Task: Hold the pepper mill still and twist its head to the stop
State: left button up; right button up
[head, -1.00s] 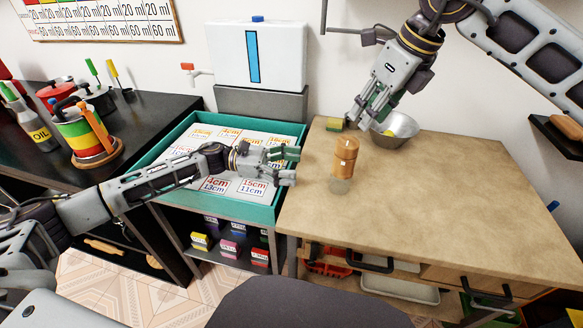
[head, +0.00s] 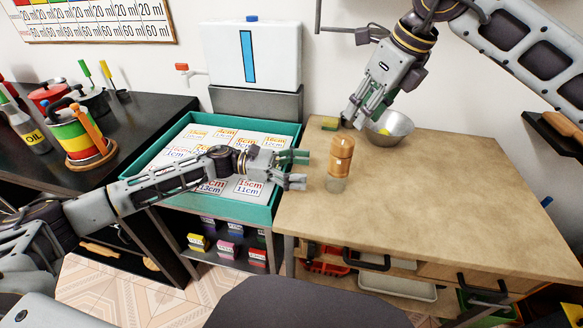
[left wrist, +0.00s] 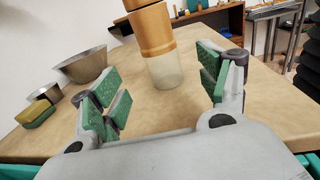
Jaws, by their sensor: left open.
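The pepper mill (head: 340,158) stands upright on the wooden worktop, with a wooden head and upper body and a clear lower part. My left gripper (head: 304,169) is open and empty, just left of the mill, fingers pointing at it. In the left wrist view the mill (left wrist: 158,45) stands beyond and between the open fingers, apart from both, its top cut off by the frame. My right gripper (head: 356,120) points down, above and behind the mill, near the metal bowl and not touching the mill. Its finger gap is too small to judge.
A metal bowl (head: 390,128) and a yellow-green sponge (head: 330,124) stand behind the mill. A teal tray (head: 268,212) with cards lies to the left, under my left forearm. The worktop (head: 440,190) is clear to the right and in front of the mill.

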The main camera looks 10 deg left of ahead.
aim_at(339, 172)
pick_arm(q)
jog(key=shift+w+d, duration=0.15)
jog(key=shift+d, duration=1.55)
jog(key=shift+w+d, duration=0.2)
jog(key=shift+d, duration=1.5)
jog(key=shift+w+d, duration=0.15)
jog(key=shift+d, duration=1.55)
jog(key=shift+c, duration=0.3)
